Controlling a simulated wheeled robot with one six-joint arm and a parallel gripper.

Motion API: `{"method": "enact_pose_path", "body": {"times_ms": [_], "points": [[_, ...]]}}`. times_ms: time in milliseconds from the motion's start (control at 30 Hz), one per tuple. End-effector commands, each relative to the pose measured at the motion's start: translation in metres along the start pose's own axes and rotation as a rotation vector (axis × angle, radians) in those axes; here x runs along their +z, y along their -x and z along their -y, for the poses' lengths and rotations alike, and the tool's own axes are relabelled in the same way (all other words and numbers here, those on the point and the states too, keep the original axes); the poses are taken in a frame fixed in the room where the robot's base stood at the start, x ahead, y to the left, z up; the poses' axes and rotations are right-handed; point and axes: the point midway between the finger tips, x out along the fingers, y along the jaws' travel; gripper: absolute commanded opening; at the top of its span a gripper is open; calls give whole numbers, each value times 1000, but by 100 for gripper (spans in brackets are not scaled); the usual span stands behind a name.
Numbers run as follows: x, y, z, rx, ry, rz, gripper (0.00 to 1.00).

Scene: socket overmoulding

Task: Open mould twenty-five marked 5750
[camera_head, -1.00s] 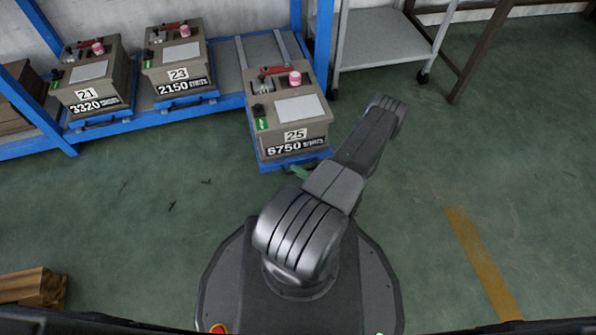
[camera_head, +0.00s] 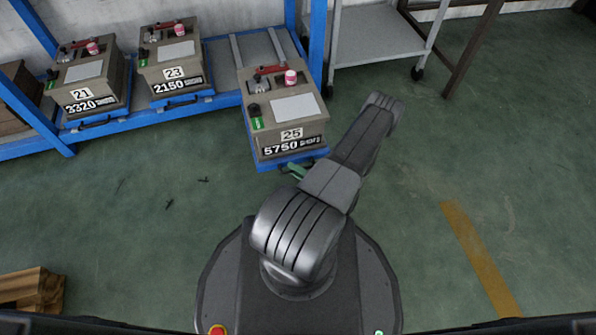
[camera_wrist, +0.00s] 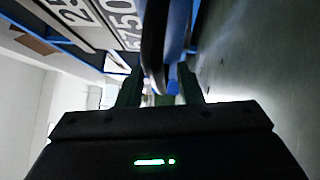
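Mould twenty-five (camera_head: 262,128) is a beige block marked 25 and 5750, with a red-handled part and a pink-and-white pot on top. It stands on a blue tray (camera_head: 310,158) that juts out from the shelf, and it looks closed. My gripper (camera_head: 296,170), with green fingers, is low at the tray's front edge, partly hidden by my arm. In the wrist view my gripper (camera_wrist: 161,90) has its fingers apart. A dark curved bar (camera_wrist: 153,50) and blue parts lie ahead of and between them. Contact cannot be told. The mould's label (camera_wrist: 125,25) shows at upper left.
Moulds 21 (camera_head: 85,72) and 23 (camera_head: 172,55) sit further back on the blue shelf (camera_head: 222,101). A grey wheeled table (camera_head: 378,35) stands behind at right. The green floor is clear at right. A wooden stack (camera_head: 33,290) lies at lower left.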

Motion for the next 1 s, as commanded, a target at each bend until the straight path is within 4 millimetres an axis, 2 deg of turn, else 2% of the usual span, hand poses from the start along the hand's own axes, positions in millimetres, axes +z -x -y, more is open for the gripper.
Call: {"method": "enact_pose_path", "body": {"times_ms": [267,1000], "points": [[1,19,-1,0,0,5,33],[1,122,0,-1,2,4,33]]}}
